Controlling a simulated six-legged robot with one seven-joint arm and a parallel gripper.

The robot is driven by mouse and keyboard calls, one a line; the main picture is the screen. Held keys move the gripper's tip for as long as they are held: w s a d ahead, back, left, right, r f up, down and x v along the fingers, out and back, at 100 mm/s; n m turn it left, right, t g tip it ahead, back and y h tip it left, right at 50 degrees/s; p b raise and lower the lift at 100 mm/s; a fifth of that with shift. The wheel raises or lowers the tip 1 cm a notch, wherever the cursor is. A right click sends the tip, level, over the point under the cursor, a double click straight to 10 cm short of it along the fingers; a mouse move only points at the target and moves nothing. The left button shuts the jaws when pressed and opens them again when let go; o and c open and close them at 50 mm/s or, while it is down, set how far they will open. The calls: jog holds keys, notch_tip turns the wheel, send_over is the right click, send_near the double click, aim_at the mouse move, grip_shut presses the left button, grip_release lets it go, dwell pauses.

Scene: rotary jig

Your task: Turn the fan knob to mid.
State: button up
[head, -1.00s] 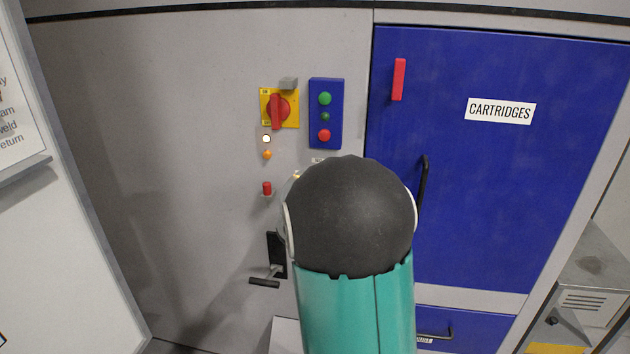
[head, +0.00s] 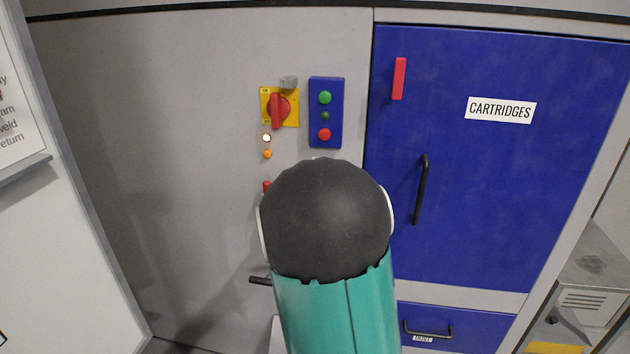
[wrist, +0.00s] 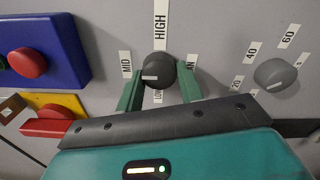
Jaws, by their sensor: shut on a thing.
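The fan knob (wrist: 158,66) is a round dark knob in the wrist view, ringed by white labels: MID (wrist: 125,64) to its left, HIGH (wrist: 161,22) above, a partly covered LOW (wrist: 158,97) below and a partly covered label ending in "AN" (wrist: 191,63) to its right. A short white mark shows on the knob's lower left. My gripper (wrist: 160,72) has one green finger on each side of the knob and is shut on it. In the head view my arm hides the knob and the gripper's fingers.
A grey knob (wrist: 275,74) with number labels sits to the right in the wrist view. A blue button box (head: 326,113) and a yellow plate with a red rotary switch (head: 278,110) are close by. A blue door (head: 480,180) with a black handle (head: 421,190) is to the right.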

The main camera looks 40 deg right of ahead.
jog(key=shift+s+f, duration=0.1)
jog(key=o, duration=1)
jog(key=v, duration=1.3)
jog(key=shift+s+a, duration=0.15)
jog(key=shift+a, duration=0.2)
